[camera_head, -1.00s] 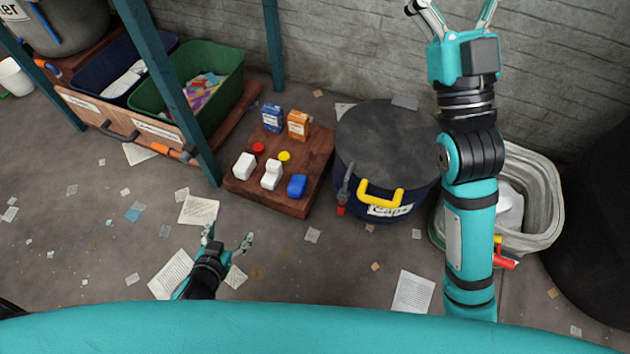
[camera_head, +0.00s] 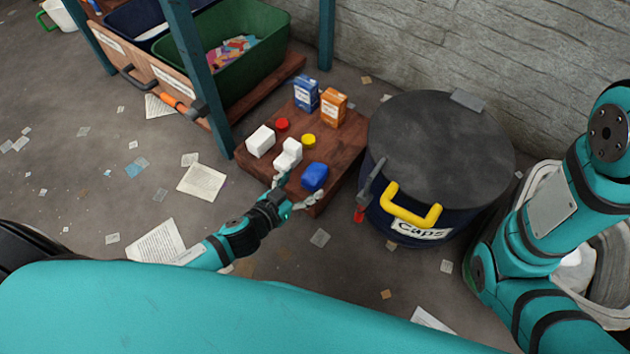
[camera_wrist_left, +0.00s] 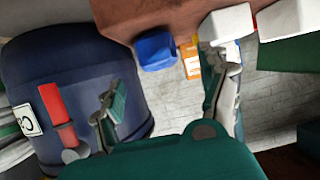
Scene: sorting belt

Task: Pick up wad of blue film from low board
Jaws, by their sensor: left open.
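The wad of blue film (camera_head: 314,175) lies on the front right part of the low wooden board (camera_head: 344,146). It also shows in the left wrist view (camera_wrist_left: 156,51), against the brown board (camera_wrist_left: 128,18). My left gripper (camera_head: 300,191) is open and empty at the board's front edge, just in front of the wad. In the left wrist view its fingers (camera_wrist_left: 168,90) are spread wide, and the wad shows beyond their tips, between them. One finger appears close to a white piece (camera_head: 288,154). My right arm is at the right, with its gripper out of frame.
The board also holds another white block (camera_head: 261,140), a red cap (camera_head: 281,125), a yellow cap (camera_head: 309,140), a blue box (camera_head: 306,94) and an orange box (camera_head: 333,106). A dark Caps drum (camera_head: 440,150) with a yellow handle (camera_head: 411,207) stands close to its right.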

